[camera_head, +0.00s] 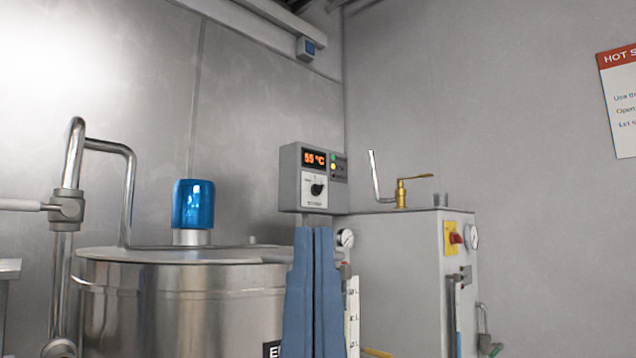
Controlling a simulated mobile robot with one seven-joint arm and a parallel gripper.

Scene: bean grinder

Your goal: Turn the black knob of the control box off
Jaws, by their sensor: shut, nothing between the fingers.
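The control box (288,178) is a grey housing near the middle of the head view, above and behind the right edge of the steel vessel. Its black knob (317,188) sits on a white panel below an orange display (314,158) reading 55 °C. Small indicator lights are stacked right of the display, and an amber one (333,166) looks lit. The knob is unobstructed, but its exact pointer setting is too small to tell.
A large steel vessel (180,305) with a blue beacon-like cylinder (193,204) and bent pipes stands left. A grey cabinet (395,270) with a brass valve (402,193) and red knob (456,239) stands right.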

